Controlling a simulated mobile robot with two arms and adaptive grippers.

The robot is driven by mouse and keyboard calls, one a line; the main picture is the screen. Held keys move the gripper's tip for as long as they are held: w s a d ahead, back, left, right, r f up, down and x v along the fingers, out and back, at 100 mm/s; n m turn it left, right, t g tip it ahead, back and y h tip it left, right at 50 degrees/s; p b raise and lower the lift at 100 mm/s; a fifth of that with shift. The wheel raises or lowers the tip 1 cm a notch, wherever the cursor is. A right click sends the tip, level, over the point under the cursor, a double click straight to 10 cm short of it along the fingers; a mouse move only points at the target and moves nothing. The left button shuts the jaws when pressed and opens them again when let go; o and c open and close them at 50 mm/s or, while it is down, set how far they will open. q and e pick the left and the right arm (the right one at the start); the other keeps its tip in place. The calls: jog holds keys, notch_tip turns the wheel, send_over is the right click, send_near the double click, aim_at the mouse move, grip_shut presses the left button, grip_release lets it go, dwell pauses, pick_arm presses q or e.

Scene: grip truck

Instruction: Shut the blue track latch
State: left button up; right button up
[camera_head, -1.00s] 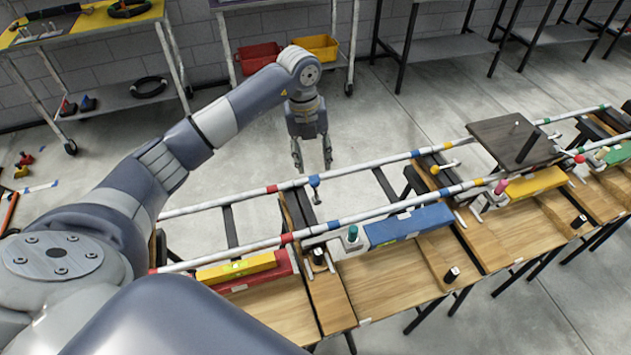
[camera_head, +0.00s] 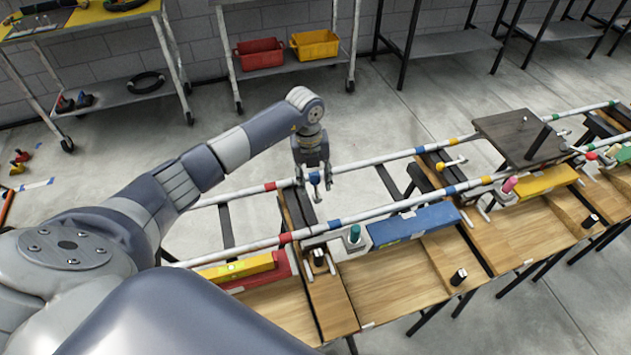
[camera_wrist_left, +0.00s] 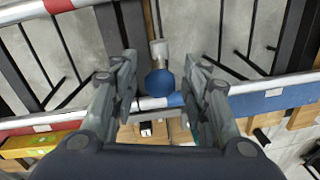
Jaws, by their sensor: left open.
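In the left wrist view the knob (camera_wrist_left: 160,83) sits between my two fingers, with gaps on both sides. My left gripper (camera_head: 314,186) is open, pointing down with its fingers on either side of the knob. In the left wrist view the gripper (camera_wrist_left: 160,66) shows no contact with it. My right gripper is not in view.
The white far rail (camera_head: 365,162) and near rail (camera_head: 370,213) run across the wooden benches. A blue box (camera_head: 412,226) and a green-topped peg (camera_head: 354,234) stand by the near rail. A dark board (camera_head: 510,135) covers the track at right.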

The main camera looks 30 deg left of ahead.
aim_at(316, 188)
pick_arm(q)
jog(key=shift+d+f, duration=0.1)
jog(key=shift+f, duration=1)
grip_shut()
